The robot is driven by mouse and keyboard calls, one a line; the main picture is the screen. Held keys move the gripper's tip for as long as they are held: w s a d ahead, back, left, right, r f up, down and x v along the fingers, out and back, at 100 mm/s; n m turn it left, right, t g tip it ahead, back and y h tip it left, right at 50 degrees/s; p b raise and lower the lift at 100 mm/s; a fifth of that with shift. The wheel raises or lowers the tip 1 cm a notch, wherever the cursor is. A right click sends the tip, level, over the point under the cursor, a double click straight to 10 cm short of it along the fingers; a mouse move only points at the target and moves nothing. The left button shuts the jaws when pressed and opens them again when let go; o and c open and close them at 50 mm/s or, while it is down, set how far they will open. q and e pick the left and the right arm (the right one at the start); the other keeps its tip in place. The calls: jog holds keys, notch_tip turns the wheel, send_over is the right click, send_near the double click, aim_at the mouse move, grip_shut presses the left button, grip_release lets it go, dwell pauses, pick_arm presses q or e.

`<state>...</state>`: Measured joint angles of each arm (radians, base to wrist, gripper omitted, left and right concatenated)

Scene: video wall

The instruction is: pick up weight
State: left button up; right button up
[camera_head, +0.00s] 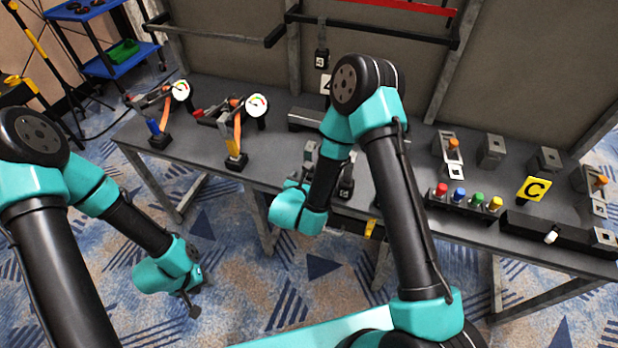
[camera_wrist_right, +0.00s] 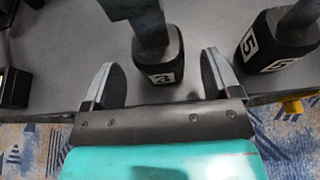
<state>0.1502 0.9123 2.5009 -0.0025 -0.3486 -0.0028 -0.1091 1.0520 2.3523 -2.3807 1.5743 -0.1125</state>
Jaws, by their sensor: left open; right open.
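A black weight with a grey handle and a white label (camera_wrist_right: 165,62), which looks like a 2, stands on the grey table between the two fingers of my right gripper (camera_wrist_right: 157,80). The fingers are open, with a gap on each side of the weight. A second black weight labelled 5 (camera_wrist_right: 277,48) stands to the right; it also shows in the head view (camera_head: 346,188) beside my right arm. In the head view my right gripper (camera_head: 302,178) is at the table's front edge, partly hidden by its own wrist. My left gripper (camera_head: 192,297) hangs low over the carpet, open and empty.
Two gauges (camera_head: 257,105) on stands are at the left of the table. A blue cart (camera_head: 120,60) stands at the back left.

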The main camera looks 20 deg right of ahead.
jog(key=shift+x, duration=1.6)
jog(key=shift+r, duration=0.1)
grip_shut()
